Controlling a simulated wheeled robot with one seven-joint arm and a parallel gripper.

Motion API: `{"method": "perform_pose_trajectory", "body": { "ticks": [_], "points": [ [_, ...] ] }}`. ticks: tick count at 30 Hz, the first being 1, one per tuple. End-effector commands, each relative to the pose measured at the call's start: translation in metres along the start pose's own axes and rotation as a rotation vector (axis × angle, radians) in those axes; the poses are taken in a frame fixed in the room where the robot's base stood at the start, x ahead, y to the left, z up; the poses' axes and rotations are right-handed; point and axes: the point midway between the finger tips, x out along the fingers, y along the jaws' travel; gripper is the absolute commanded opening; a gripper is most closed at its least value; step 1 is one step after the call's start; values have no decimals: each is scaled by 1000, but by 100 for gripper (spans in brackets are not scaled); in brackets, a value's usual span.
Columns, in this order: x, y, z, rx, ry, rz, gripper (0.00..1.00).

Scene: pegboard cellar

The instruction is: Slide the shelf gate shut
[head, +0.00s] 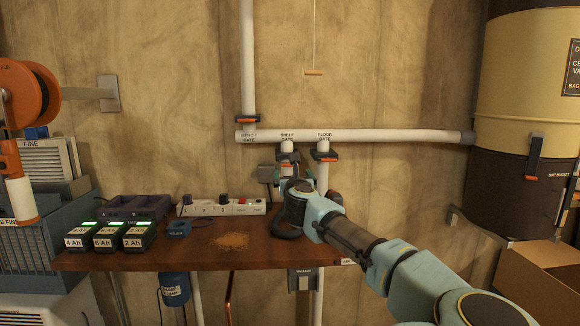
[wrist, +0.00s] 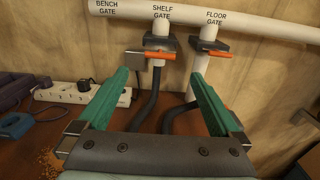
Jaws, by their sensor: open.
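The shelf gate (head: 287,156) is a dark collar with an orange handle on the short white pipe under its "SHELF GATE" label. In the wrist view the shelf gate (wrist: 160,55) is ahead of the gap between my fingers, its handle pointing right. My gripper (wrist: 160,80) is open, with green fingers spread and nothing between them. In the head view my gripper (head: 297,176) is just below the gates, partly hidden by my wrist. I see no contact with the handle. How far the slide is open is not clear.
The floor gate (wrist: 212,49) is close on the right with its own orange handle. The bench gate (head: 248,119) is up left. A grey box (wrist: 133,61) is left of the shelf gate. A power strip (head: 222,207) and chargers stand on the bench (head: 190,256) below.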

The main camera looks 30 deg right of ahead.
Motion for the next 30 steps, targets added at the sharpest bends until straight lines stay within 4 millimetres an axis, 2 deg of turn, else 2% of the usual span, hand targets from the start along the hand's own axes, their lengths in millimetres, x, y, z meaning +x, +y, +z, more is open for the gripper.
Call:
{"method": "perform_pose_trajectory", "body": {
  "ticks": [5, 12, 18, 24, 30],
  "points": [
    [22, 0, 3, 5, 0, -1, 100],
    [67, 0, 4, 3, 0, -1, 100],
    [95, 0, 3, 1, 0, 0, 100],
    [105, 1, 0, 0, 0, 1, 100],
    [106, 0, 0, 0, 0, 1, 100]
  ]
}}
